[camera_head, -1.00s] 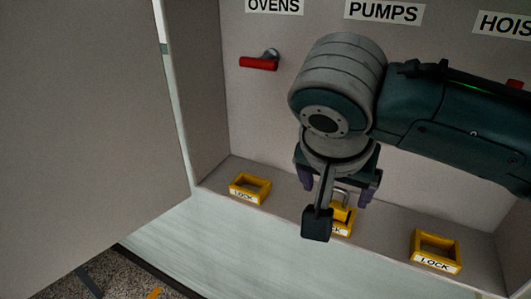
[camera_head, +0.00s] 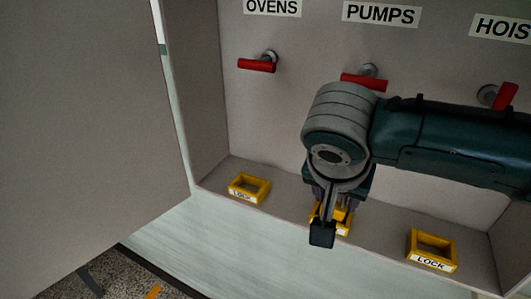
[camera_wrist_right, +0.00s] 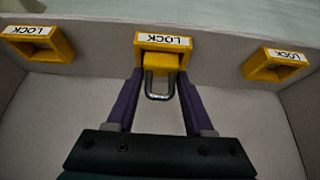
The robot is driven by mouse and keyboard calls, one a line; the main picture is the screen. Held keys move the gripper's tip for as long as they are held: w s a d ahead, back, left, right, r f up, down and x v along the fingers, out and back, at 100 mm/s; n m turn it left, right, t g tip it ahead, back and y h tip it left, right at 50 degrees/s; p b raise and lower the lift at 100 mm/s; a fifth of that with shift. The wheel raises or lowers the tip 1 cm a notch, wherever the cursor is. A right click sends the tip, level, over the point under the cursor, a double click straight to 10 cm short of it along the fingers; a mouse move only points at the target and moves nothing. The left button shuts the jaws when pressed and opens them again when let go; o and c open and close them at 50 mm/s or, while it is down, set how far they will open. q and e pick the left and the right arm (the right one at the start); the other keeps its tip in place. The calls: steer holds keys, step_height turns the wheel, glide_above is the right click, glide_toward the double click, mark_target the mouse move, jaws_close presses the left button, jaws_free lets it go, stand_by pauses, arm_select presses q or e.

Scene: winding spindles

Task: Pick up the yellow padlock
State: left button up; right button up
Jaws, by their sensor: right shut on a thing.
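The yellow padlock (camera_head: 340,213) is in the middle yellow LOCK holder (camera_head: 343,230), below the PUMPS sign, partly hidden by my right wrist. In the right wrist view the padlock's yellow body (camera_wrist_right: 161,62) is inside the holder frame, with its grey metal shackle (camera_wrist_right: 159,88) towards me. My right gripper (camera_head: 337,207) is down at the padlock. Its two purple fingers (camera_wrist_right: 159,78) are shut on the padlock, one on each side. My left gripper is not in view.
Empty yellow LOCK holders stand on the ledge at left (camera_head: 249,188) and right (camera_head: 432,250). Red handles stick out from the back wall under OVENS (camera_head: 257,65), PUMPS (camera_head: 363,82) and HOIS (camera_head: 506,95). A grey panel (camera_head: 85,120) fills the left side.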

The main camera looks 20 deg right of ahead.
jaws_close()
steer(key=shift+r, duration=0.15)
